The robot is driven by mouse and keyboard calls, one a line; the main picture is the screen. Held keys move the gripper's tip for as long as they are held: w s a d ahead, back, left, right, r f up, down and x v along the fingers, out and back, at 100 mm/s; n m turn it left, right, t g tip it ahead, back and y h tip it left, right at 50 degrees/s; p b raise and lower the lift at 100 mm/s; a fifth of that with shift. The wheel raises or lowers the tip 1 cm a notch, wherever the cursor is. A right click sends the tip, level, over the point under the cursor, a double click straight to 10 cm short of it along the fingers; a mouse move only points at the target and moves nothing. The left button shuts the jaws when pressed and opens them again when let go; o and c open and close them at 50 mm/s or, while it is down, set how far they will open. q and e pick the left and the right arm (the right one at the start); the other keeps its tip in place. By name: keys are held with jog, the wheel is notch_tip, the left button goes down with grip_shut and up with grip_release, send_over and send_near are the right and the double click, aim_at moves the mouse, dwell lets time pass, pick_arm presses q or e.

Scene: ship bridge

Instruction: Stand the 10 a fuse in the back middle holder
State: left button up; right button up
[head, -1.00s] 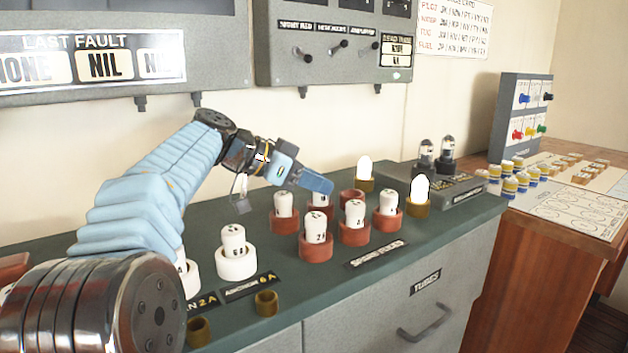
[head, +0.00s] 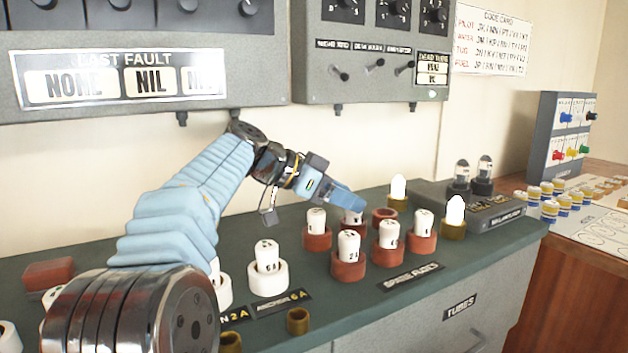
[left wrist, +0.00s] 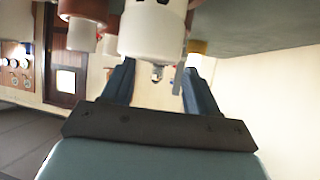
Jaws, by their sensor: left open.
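Red holders with white fuses stand on the green bench top. My left gripper (head: 352,203) is open at the back row, at the top of the back middle fuse (head: 353,217), which it partly hides. In the left wrist view a large white fuse (left wrist: 155,35) with dark marks shows between and beyond the open fingers (left wrist: 160,85); I cannot tell whether they touch it. The back right red holder (head: 385,214) looks empty. A back left fuse (head: 316,218) and front fuses (head: 348,243), (head: 389,233) and (head: 423,222) stand in their holders. I cannot read which is 10 A.
A white holder with a fuse (head: 267,263) stands at the left, with small brass holders (head: 298,320) in front. Lit white bulbs (head: 455,210) and a grey lamp box (head: 480,208) stand at the right. Grey panels (head: 370,60) hang on the wall above.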

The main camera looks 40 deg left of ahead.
pick_arm(q)
jog(key=v, duration=1.1)
jog(key=shift+f, duration=0.2)
